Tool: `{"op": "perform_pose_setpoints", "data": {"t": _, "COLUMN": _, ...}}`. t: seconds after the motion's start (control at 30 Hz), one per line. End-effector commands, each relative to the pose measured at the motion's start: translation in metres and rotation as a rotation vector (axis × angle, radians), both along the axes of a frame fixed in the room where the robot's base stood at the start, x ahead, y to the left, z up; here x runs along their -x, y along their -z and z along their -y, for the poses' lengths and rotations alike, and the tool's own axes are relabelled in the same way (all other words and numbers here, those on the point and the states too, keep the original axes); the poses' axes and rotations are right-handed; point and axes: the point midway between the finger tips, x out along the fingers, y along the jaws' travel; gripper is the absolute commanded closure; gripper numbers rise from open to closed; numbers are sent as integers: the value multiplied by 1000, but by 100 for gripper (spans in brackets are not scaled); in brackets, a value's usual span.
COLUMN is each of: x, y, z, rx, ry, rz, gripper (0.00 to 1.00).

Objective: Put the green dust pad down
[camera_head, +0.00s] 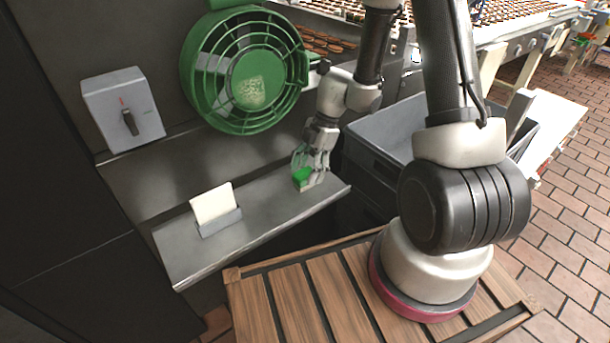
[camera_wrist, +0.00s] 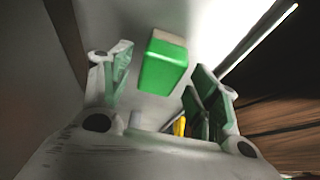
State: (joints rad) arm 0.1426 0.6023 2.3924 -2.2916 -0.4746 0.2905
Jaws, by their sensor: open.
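The green dust pad (camera_head: 303,177) is a small block with a green top and a pale base. It rests on the steel shelf (camera_head: 262,213), towards its right end. My gripper (camera_head: 308,170) is just above and around the pad in the head view. In the wrist view the pad (camera_wrist: 163,62) lies between and beyond the fingertips of my gripper (camera_wrist: 160,75), with gaps to both fingers. The gripper is open and holds nothing.
A white card in a grey holder (camera_head: 215,209) stands on the shelf to the left. A green round fan (camera_head: 247,75) and a switch box (camera_head: 123,109) are on the wall above. A grey crate (camera_head: 385,135) stands to the right. The shelf between holder and pad is clear.

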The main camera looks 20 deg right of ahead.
Motion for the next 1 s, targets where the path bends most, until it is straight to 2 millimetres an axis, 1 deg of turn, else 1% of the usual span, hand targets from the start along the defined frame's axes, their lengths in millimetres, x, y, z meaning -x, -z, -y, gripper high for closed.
{"op": "perform_pose_setpoints", "data": {"t": 0.03, "x": -1, "y": -11, "z": 4, "rx": 0, "ry": 1, "rz": 5, "gripper": 39}}
{"op": "perform_pose_setpoints", "data": {"t": 0.1, "x": -1, "y": -23, "z": 7, "rx": 0, "ry": 1, "rz": 5, "gripper": 39}}
{"op": "perform_pose_setpoints", "data": {"t": 0.2, "x": -2, "y": -37, "z": 12, "rx": 0, "ry": 2, "rz": 4, "gripper": 39}}
{"op": "perform_pose_setpoints", "data": {"t": 0.3, "x": -2, "y": -46, "z": 16, "rx": -1, "ry": 1, "rz": 2, "gripper": 39}}
{"op": "perform_pose_setpoints", "data": {"t": 0.43, "x": -2, "y": -50, "z": 17, "rx": 0, "ry": 0, "rz": 0, "gripper": 39}}
{"op": "perform_pose_setpoints", "data": {"t": 0.83, "x": -3, "y": -50, "z": 17, "rx": 0, "ry": 1, "rz": 3, "gripper": 39}}
{"op": "perform_pose_setpoints", "data": {"t": 0.93, "x": -10, "y": -56, "z": 20, "rx": 5, "ry": 18, "rz": 33, "gripper": 39}}
{"op": "perform_pose_setpoints", "data": {"t": 1.0, "x": -23, "y": -65, "z": 25, "rx": 14, "ry": 45, "rz": 82, "gripper": 39}}
